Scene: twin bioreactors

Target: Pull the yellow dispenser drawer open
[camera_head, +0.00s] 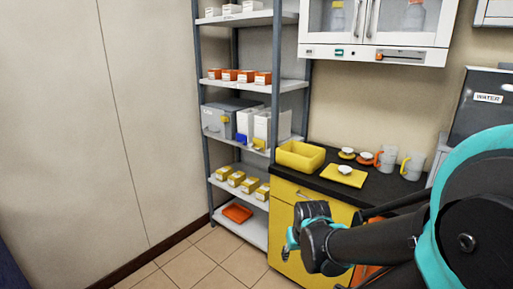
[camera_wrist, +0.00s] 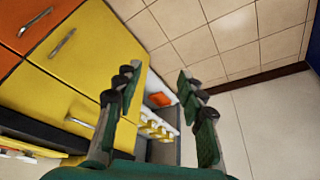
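In the head view, two white dispensers stand on the middle shelf of the rack. The right one (camera_head: 264,124) has a small yellow drawer front (camera_head: 259,144) low on its face, which looks closed. The left one (camera_head: 245,122) has a blue front (camera_head: 241,138). My gripper (camera_head: 293,238) is in front of the yellow cabinet, lower than the dispensers and apart from them. In the wrist view my gripper (camera_wrist: 157,82) has its two fingers wide apart with nothing between them. I cannot make out the dispensers in the wrist view.
The yellow cabinet (camera_head: 284,219) with its dark counter stands right of the rack. A yellow bin (camera_head: 300,156), a yellow tray (camera_head: 343,175) and mugs (camera_head: 386,158) are on it. Yellow boxes (camera_head: 236,178) and an orange tray (camera_head: 237,213) fill lower shelves. The floor (camera_head: 188,264) at left is clear.

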